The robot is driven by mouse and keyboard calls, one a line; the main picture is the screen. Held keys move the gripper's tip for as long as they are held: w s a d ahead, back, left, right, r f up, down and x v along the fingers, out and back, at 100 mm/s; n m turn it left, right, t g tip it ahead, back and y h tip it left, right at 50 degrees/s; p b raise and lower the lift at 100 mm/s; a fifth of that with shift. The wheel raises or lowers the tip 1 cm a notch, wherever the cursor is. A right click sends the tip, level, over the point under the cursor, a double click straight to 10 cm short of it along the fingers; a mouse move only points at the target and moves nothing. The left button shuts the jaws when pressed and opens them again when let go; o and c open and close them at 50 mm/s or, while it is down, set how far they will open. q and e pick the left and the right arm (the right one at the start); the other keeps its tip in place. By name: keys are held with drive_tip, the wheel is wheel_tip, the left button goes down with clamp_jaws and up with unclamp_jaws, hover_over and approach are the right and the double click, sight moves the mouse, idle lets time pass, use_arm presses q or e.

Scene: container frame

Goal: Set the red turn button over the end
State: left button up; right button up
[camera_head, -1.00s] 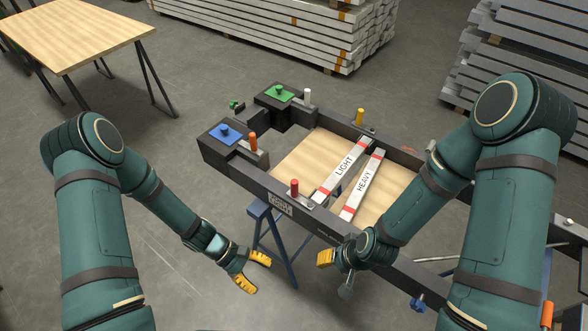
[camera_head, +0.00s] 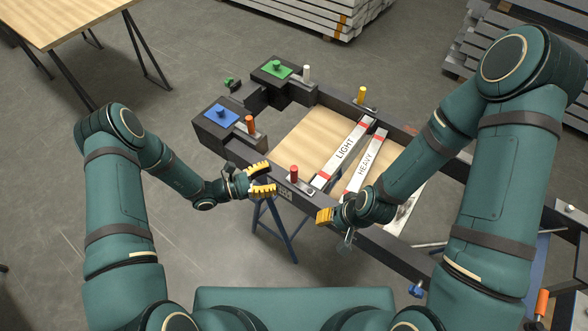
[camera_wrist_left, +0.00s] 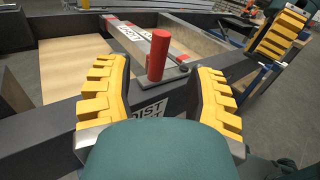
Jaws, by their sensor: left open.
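The red turn button (camera_head: 294,174) stands upright on the near rail of the dark frame (camera_head: 330,223), at the near end of the bar marked LIGHT (camera_head: 343,157). In the left wrist view the red button (camera_wrist_left: 157,55) has a red post on a flat grey plate, ahead of and between my fingers. My left gripper (camera_head: 262,178) is open and empty, just left of the button and apart from it. The left gripper's yellow fingers also show in the left wrist view (camera_wrist_left: 160,98). My right gripper (camera_head: 325,216) is near the front rail, right of the button; its jaw opening is unclear.
The bar marked HEAVY (camera_head: 365,163) lies beside the LIGHT bar. Orange (camera_head: 250,124), white (camera_head: 306,74) and yellow (camera_head: 362,95) posts stand on the frame. Blue (camera_head: 221,116) and green (camera_head: 277,69) blocks sit at its left end.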

sight(294, 171)
use_arm(q)
drive_tip(key=x, duration=0.7)
drive_tip(key=shift+d, duration=0.2)
clamp_jaws()
